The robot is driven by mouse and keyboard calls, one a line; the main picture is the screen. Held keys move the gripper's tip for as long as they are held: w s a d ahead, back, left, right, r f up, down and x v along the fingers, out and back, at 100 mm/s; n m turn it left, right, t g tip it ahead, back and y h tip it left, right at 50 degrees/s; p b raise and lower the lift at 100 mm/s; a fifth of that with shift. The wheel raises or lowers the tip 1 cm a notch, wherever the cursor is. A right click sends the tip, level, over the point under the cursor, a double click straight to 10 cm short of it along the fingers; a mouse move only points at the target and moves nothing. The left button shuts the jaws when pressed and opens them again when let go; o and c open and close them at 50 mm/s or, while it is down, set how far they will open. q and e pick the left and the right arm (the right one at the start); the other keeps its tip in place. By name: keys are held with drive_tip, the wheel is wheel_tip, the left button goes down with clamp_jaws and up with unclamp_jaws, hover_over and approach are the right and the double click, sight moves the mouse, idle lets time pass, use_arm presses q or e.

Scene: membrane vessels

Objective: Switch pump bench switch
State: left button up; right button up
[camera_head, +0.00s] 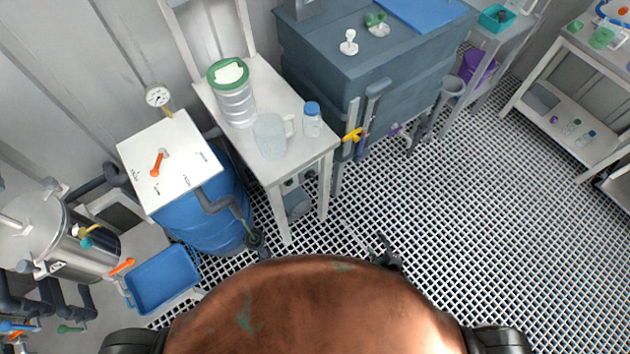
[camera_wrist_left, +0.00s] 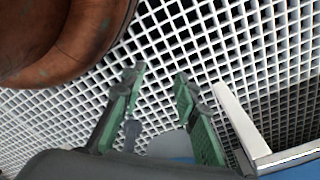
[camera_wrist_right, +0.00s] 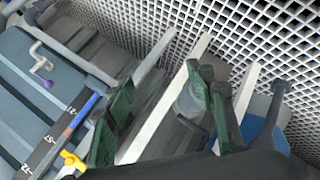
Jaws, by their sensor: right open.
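A white panel (camera_head: 135,150) lies on top of a blue drum (camera_head: 215,225) at the left in the head view. An orange lever switch (camera_head: 156,164) on it points toward the lower left, with small dark labels around it, too small to read. I take this for the pump bench switch. My right gripper (camera_head: 388,258) is well right of it, low over the grating floor. In the right wrist view the right gripper (camera_wrist_right: 160,76) is open and empty. In the left wrist view my left gripper (camera_wrist_left: 159,78) is open and empty over the grating. Neither touches the switch.
A white table (camera_head: 258,172) right of the panel holds a green-lidded jar (camera_head: 236,100), a clear jug (camera_head: 270,136) and a blue-capped bottle (camera_head: 312,120). A pressure gauge (camera_head: 157,96) stands behind the panel. A steel vessel (camera_head: 35,235) and blue tray (camera_head: 163,278) are left.

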drive_tip(key=w+a+r+n+t+y+b, duration=0.1)
drive_tip(key=w+a+r+n+t+b, duration=0.1)
drive_tip(key=w+a+r+n+b, duration=0.3)
drive_tip(key=n+t+y+b, duration=0.3)
drive_tip(key=n+y+b, duration=0.5)
drive_tip(key=n+b, duration=0.5)
approach(314, 178)
drive_tip(key=w+a+n+p, duration=0.1)
drive_tip(key=w+n+p, duration=0.1)
use_arm(q)
drive_tip(key=shift+g, duration=0.6)
drive_tip(key=w+f, duration=0.1)
drive_tip(key=w+d, duration=0.1)
drive_tip(key=w+f, duration=0.1)
drive_tip(key=w, duration=0.1)
drive_tip(key=shift+d+f, duration=0.25)
drive_tip(key=shift+f, duration=0.1)
use_arm(e)
drive_tip(key=x, duration=0.7)
drive_tip(key=shift+a+f, duration=0.1)
drive_tip(key=shift+a, duration=0.2)
drive_tip(key=shift+s, duration=0.1)
drive_tip(key=c, duration=1.1)
